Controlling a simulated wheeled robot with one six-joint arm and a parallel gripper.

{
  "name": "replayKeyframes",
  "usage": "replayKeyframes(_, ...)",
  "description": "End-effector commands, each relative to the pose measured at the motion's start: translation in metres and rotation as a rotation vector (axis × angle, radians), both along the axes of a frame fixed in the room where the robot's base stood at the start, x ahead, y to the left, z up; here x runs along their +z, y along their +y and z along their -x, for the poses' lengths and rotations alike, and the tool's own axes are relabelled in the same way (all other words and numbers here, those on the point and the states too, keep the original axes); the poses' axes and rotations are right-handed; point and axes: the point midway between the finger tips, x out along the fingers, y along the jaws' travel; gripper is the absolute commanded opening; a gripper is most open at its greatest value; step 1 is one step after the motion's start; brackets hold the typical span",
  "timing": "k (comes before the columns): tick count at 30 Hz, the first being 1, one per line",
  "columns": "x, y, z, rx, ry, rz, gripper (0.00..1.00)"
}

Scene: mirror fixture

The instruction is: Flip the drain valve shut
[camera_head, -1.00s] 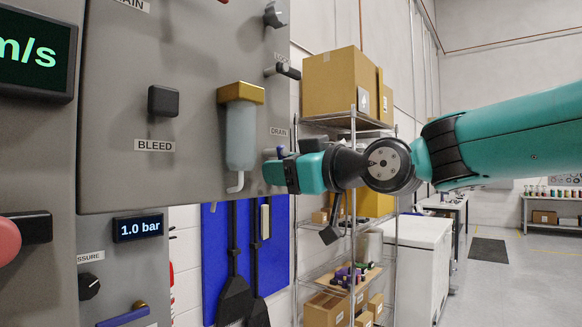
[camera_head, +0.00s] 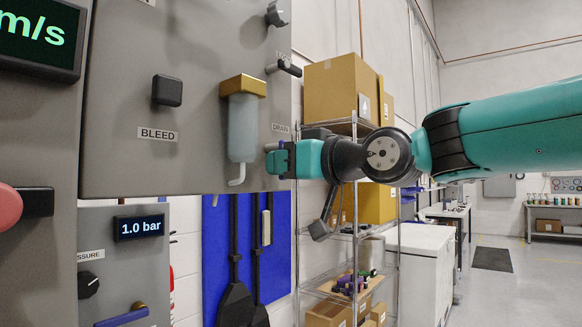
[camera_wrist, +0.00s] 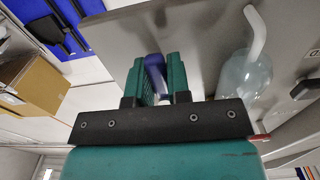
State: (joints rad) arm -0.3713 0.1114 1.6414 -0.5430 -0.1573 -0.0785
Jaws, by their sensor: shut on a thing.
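The drain valve's blue handle (camera_wrist: 153,66) shows in the wrist view between the two green fingers of my gripper (camera_wrist: 156,80). The fingers are shut on it. In the head view my gripper (camera_head: 278,160) is at the lower right edge of the grey panel (camera_head: 205,125), just below the DRAIN label (camera_head: 281,127). There the fingers hide most of the valve. Its body and the handle's exact angle cannot be made out.
A clear bowl with a brass top (camera_head: 242,120) and a bent outlet tube hangs close left of my gripper. A BLEED button (camera_head: 167,90) is farther left. A wire shelf with boxes (camera_head: 340,85) stands behind my wrist. Open floor lies at the right.

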Motion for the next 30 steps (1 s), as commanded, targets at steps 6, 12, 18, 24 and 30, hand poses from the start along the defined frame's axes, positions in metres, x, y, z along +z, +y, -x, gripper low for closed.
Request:
replayKeyframes(6, -0.001, 0.001, 0.001, 0.004, 0.003, 0.000, 0.43)
replayKeyframes(12, 0.000, 0.000, 0.001, 0.002, 0.001, 0.000, 0.43)
replayKeyframes(18, -0.003, -0.014, 0.011, 0.000, -0.001, 0.000, 0.43)
replayKeyframes(24, -0.005, -0.052, 0.040, -0.004, -0.003, 0.000, 0.43)
replayKeyframes(30, -0.005, -0.093, 0.072, -0.006, -0.002, 0.001, 0.43)
